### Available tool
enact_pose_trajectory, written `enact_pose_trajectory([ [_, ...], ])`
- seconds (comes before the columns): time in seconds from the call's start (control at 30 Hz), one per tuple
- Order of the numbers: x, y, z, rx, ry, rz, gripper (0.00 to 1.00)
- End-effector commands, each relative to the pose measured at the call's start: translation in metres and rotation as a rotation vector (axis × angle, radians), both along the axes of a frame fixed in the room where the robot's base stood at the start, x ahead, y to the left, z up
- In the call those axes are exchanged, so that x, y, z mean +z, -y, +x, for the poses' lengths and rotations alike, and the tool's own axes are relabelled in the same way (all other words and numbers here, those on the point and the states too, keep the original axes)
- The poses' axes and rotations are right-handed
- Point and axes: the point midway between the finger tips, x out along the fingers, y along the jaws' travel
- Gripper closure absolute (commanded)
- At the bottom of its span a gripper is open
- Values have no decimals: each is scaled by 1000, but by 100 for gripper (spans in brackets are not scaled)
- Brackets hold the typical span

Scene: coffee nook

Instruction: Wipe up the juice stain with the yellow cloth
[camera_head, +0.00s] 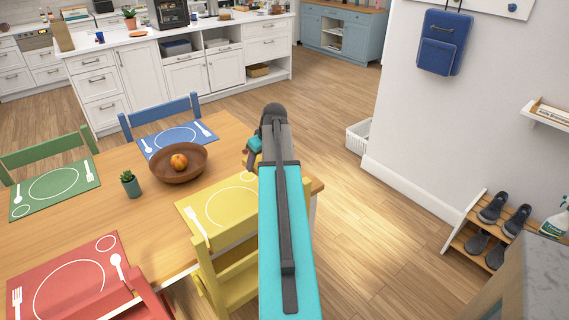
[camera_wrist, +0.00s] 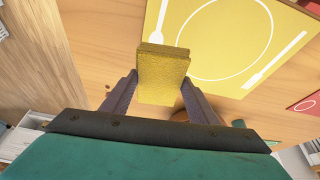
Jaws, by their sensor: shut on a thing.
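The yellow cloth (camera_wrist: 163,58) is a folded, thick block between the two fingers of my gripper (camera_wrist: 160,80) in the wrist view. My gripper is shut on it, over the wooden table (camera_wrist: 105,45) beside the yellow placemat (camera_wrist: 205,60). I cannot tell whether the cloth touches the table. In the head view my arm hides much of this table end, and no stain is clear there.
A wooden bowl (camera_head: 178,165) with an orange fruit and a small potted cactus (camera_head: 130,184) stand mid-table. Blue (camera_head: 177,139), green (camera_head: 55,187) and red (camera_head: 75,275) placemats lie around. A yellow chair (camera_head: 228,275) stands at the near side.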

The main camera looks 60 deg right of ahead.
Motion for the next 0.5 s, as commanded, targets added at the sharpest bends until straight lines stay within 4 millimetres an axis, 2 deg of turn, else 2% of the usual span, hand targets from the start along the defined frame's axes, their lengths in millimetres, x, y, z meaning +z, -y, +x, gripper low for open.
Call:
enact_pose_trajectory([
  [0.03, 4, -15, 12, 13, 0, -1, 64],
  [0.2, 17, -59, 47, 35, 1, -1, 64],
  [0.5, 38, -141, 98, 74, 1, -1, 64],
])
